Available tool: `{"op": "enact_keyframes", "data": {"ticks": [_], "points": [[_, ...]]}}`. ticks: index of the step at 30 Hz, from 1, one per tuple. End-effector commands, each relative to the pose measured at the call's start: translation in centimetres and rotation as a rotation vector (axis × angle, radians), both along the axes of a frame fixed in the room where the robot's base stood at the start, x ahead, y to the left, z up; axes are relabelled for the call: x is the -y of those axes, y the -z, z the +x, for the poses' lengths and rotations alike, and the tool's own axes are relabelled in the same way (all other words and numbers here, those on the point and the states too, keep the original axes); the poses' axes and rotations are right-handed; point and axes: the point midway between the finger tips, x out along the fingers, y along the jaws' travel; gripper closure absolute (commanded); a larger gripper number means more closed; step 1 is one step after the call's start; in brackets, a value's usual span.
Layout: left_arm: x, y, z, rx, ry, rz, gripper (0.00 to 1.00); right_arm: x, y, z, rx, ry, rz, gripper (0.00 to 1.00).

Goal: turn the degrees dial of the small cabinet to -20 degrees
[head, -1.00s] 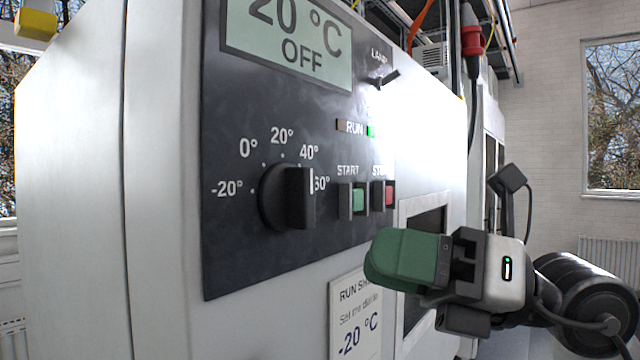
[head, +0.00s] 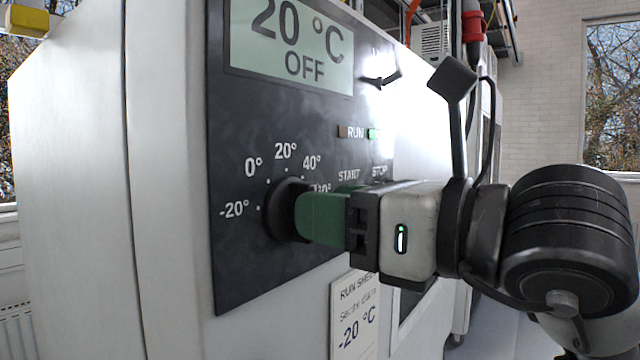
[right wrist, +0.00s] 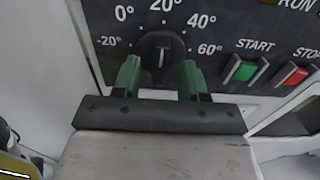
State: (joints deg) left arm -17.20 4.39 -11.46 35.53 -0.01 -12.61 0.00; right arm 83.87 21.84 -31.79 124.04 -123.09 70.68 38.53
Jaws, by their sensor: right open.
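The degrees dial (head: 279,208) is a round black knob on the cabinet's dark panel (head: 240,270), partly hidden by my fingers in the head view. In the right wrist view the dial (right wrist: 158,50) shows whole, its white line upright, toward the 20° mark. My right gripper (head: 300,214) has green fingers and is at the dial. In the wrist view the gripper (right wrist: 160,75) is open, one finger on each side of the knob; I cannot tell whether they touch it. The display (head: 290,45) reads 20 °C, OFF.
The green START button (right wrist: 242,71) and red STOP button (right wrist: 291,75) lie right of the dial. A run sheet (head: 352,318) reading -20 °C hangs below the panel. The cabinet's white side (head: 65,200) is at left.

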Motion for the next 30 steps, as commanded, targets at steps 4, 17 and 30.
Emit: {"op": "enact_keyframes", "data": {"ticks": [4,17,30], "points": [[-0.06,-0.81,0.02,0.000,0.001,0.001,1.00,-1.19,-0.13,0.83,-0.001,-0.002,0.000,0.57],[-0.25,-0.82,0.03,0.001,0.002,0.003,1.00,-1.50,0.05,1.10,0.001,0.000,0.001,0.70],[-0.26,-0.51,0.04,0.001,0.002,0.003,1.00,-1.48,0.12,1.08,0.011,0.000,-0.007,1.00]]}}
